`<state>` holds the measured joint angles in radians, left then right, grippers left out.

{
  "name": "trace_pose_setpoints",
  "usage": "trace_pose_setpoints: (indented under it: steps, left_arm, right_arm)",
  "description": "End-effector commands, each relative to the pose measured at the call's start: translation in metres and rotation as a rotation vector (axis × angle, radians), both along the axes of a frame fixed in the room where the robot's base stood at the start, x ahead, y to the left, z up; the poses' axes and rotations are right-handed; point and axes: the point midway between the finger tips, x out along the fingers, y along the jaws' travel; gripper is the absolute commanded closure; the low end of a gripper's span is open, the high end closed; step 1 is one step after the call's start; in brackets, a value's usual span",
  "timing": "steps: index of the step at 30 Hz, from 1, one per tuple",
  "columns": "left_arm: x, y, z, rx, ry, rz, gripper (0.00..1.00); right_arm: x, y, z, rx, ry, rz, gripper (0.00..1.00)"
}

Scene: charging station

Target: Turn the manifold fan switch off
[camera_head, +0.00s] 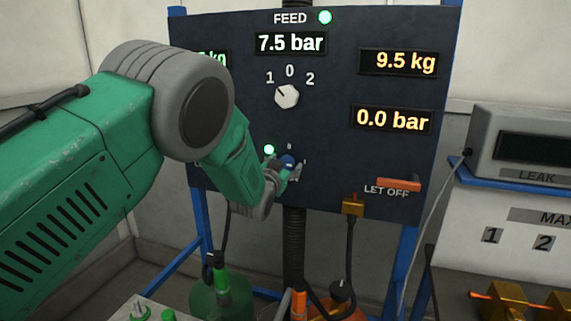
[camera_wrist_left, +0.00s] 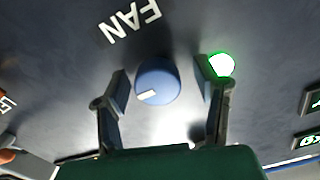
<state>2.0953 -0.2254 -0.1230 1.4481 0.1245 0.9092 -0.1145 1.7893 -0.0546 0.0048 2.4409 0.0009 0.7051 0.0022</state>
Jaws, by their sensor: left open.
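In that view the FAN label (camera_wrist_left: 130,21) appears upside down and the mark points to the lower left. My left gripper (camera_head: 283,170) is open at the panel, with one finger on each side of the knob. A gap shows between each finger and the knob. In the head view the knob (camera_head: 288,160) is partly hidden by the gripper. My right gripper is not in view.
The panel (camera_head: 330,180) carries a white selector knob (camera_head: 287,96) above, several displays, and an orange LET OFF handle (camera_head: 398,183) at right. A lit green lamp (camera_head: 269,149) sits close to the gripper. Hoses and a green tank (camera_head: 220,298) stand below. A LEAK unit (camera_head: 525,150) is at right.

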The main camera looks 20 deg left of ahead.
Motion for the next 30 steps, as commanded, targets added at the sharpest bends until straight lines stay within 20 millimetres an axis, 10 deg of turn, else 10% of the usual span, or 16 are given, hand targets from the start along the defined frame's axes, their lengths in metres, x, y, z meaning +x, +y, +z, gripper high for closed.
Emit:
trace_pose_setpoints:
  steps: [9, 14, 30]
  left_arm:
    - [0.0019, 0.0000, 0.0003, 0.001, 0.000, 0.000, 0.44]
    - [0.0019, -0.0004, 0.0001, 0.001, 0.000, -0.001, 0.95]
    - [0.0018, 0.0007, -0.0021, -0.121, 0.006, 0.002, 0.95]
  right_arm:
    - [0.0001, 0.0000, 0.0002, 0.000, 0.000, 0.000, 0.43]
    - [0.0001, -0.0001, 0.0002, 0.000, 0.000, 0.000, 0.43]
    - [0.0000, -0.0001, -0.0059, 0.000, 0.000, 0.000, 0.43]
